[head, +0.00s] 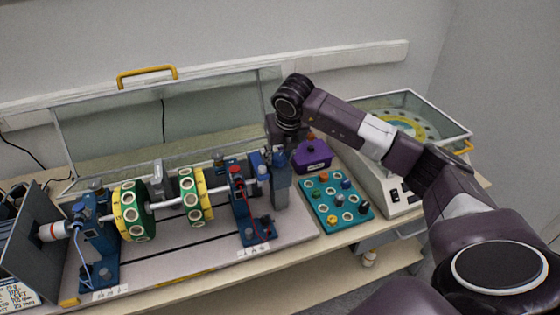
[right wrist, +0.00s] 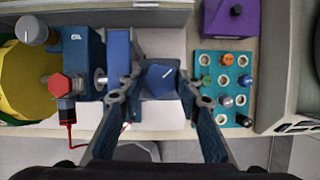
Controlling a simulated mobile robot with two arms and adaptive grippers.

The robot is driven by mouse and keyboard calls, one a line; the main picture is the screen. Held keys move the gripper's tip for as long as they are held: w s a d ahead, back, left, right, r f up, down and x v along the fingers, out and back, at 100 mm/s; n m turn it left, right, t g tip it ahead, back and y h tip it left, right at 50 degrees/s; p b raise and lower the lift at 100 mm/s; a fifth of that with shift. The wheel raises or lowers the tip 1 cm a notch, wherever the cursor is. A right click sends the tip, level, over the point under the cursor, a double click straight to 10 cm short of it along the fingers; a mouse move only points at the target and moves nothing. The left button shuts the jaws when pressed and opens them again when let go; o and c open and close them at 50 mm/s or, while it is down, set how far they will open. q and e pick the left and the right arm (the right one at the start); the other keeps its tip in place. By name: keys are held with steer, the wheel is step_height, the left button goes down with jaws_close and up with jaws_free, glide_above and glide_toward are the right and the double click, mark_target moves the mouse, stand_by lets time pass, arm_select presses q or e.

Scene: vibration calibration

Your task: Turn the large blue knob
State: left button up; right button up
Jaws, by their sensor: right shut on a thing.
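The large blue knob (right wrist: 159,79) shows in the right wrist view, with a short white line on its top, at the right end of the shaft rig. My right gripper (right wrist: 161,86) is shut on it, one finger on each side. The knob is mostly hidden there by the gripper. My left gripper is in neither view.
The shaft rig has green and yellow discs (head: 131,211) and a raised clear cover behind. A teal board with coloured pegs (head: 334,203) and a purple box (head: 313,155) stand close on the right. A machine with a glass-sided top (head: 395,180) stands farther right.

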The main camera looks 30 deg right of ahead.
steer(key=m+b, duration=0.1)
steer(key=m, duration=0.1)
steer(key=m+h+b, duration=0.1)
steer(key=m+b, duration=0.1)
steer(key=shift+w+a+m+g+h, duration=0.1)
steer(key=shift+w+m+g+h, duration=0.1)
steer(key=shift+m+g+h, duration=0.1)
steer(key=shift+r+m+g+h+b, duration=0.1)
steer(key=shift+m+g+h+b, duration=0.25)
steer(key=shift+m, duration=0.55)
steer(key=shift+r+m+g+h+b, duration=0.15)
steer(key=shift+m+b, duration=0.35)
steer(key=shift+m, duration=0.4)
steer(key=o, duration=1)
steer(key=shift+o, duration=0.8)
steer(key=shift+f, duration=0.15)
steer(key=v, duration=1.2)
steer(key=shift+w+a, duration=0.1)
steer(key=shift+w, duration=0.05)
